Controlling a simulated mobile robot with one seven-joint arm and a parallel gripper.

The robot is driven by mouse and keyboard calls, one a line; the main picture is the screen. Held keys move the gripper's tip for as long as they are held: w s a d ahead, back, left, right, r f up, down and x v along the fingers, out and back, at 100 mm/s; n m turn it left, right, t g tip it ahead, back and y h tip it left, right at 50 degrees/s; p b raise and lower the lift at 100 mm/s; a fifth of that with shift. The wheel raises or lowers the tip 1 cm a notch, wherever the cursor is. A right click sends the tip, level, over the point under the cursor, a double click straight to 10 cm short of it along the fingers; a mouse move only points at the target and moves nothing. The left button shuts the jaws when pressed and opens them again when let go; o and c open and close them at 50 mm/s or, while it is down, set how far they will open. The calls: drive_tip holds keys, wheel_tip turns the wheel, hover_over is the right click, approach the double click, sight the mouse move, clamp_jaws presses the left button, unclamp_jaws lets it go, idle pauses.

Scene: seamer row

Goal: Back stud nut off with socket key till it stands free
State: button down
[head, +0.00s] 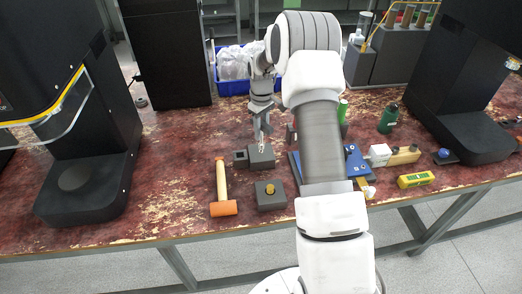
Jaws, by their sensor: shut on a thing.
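My gripper (262,138) points down over a dark grey block (262,160) near the middle of the bench. It is shut on a slim, light metal piece, which seems to be the socket key (261,148). The piece reaches down to the top of the block. It is too small to tell whether it sits on a nut, and no stud nut can be made out there. A second dark block (269,201) stands nearer the front edge with a round brass-coloured piece (270,188) on top. I cannot tell whether that piece is a nut.
A mallet (222,189) with an orange head lies left of the blocks. A blue fixture (354,163) stands right, partly behind my arm. A yellow box (416,179), a green bottle (388,118) and a blue bin (233,86) are around. Black machines stand at both sides.

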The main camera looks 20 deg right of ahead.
sight(262, 122)
drive_tip(key=shift+r+p, duration=1.25)
drive_tip(key=shift+r, duration=1.05)
drive_tip(key=shift+f, duration=0.15)
